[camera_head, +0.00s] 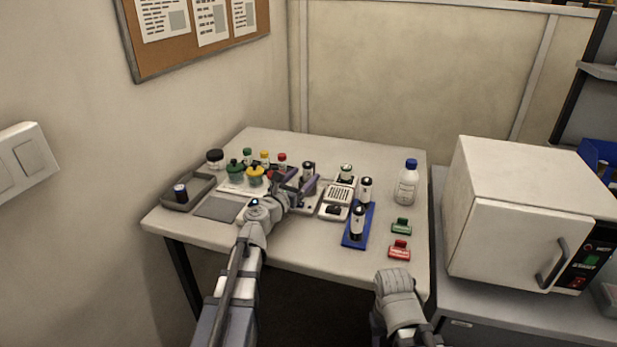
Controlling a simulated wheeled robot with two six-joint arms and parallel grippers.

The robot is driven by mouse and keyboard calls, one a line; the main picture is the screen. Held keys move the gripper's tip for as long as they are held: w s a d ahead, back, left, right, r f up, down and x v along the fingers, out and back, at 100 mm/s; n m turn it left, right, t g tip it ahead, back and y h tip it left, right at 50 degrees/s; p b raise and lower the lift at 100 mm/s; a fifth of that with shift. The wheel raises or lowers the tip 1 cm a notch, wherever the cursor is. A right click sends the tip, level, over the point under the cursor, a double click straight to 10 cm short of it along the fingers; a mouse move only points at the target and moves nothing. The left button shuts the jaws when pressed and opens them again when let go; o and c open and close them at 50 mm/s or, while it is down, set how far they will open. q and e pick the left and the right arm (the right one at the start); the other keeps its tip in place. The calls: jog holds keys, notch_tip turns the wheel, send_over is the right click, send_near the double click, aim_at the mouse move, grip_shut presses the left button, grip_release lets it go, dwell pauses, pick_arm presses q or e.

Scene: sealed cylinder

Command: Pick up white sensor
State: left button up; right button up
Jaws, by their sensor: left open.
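My left gripper (299,183) is open over the middle of the white table (285,247), among small items near a grey device. It hides part of what lies beneath it. I cannot tell for sure which item is the white sensor. A white device with a grille (338,194) lies just right of the gripper. Another cylinder with a dark top (308,171) stands by the gripper.
A grey tray (178,203) holding a dark-banded cylinder is at the left. Several colour-capped bottles stand at the back left. A blue-capped white bottle (406,186), a green block (401,226) and a red block (399,250) are at the right. A white oven (510,225) stands beside the table.

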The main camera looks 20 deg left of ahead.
pick_arm(q)
jog(key=shift+f+x, duration=0.15)
jog(key=shift+x, duration=1.4)
jog(key=shift+f+x, duration=0.15)
jog(key=shift+x, duration=1.45)
jog(key=shift+s, duration=0.1)
jog(key=shift+c, duration=0.3)
grip_shut()
